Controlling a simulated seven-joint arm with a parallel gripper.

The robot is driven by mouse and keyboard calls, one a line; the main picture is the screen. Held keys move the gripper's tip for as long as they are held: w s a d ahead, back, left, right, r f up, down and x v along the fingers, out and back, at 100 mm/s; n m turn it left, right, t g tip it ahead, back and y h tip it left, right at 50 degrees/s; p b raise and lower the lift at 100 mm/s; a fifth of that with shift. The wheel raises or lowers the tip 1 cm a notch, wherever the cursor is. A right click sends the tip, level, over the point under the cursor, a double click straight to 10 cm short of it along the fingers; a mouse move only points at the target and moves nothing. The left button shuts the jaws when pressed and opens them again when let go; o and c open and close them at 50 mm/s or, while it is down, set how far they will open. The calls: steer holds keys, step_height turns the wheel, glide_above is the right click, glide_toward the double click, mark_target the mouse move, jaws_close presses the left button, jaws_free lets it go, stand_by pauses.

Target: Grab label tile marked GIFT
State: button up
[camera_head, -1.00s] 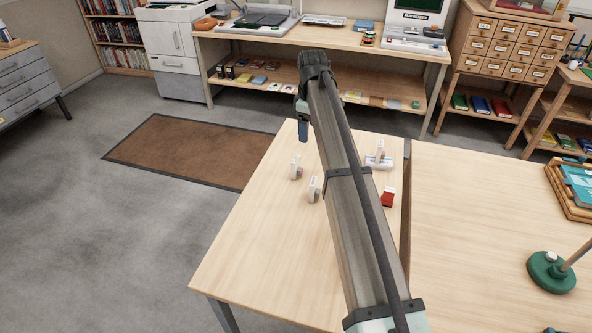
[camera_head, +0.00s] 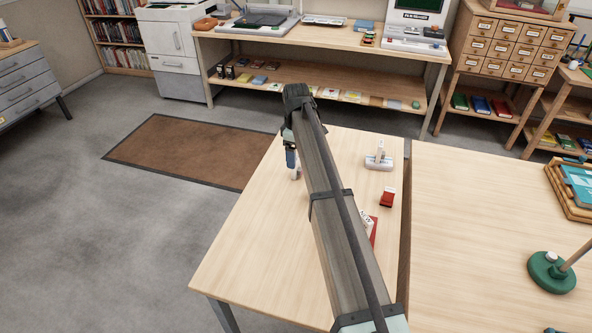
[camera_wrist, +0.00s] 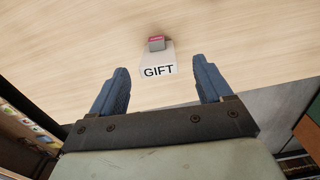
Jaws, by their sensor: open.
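The white label tile marked GIFT (camera_wrist: 157,72) shows in the wrist view, its black lettering facing me. It appears between the tips of my open gripper (camera_wrist: 160,70), with a gap on both sides and neither finger seen touching it. A small grey and red piece (camera_wrist: 156,42) shows directly behind it. In the head view, my gripper (camera_head: 290,157) is at the far left part of the table, with a blue finger pointing down. A small white piece (camera_head: 296,173) shows partly behind that finger; its lettering cannot be read there.
My arm hides the table's middle. The front left is clear.

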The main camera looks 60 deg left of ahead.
mark_target(298, 168)
steer(key=shift+a+f, duration=0.15)
steer(key=shift+f, duration=2.4)
steer(key=shift+c, duration=0.3)
steer(key=c, duration=1.1)
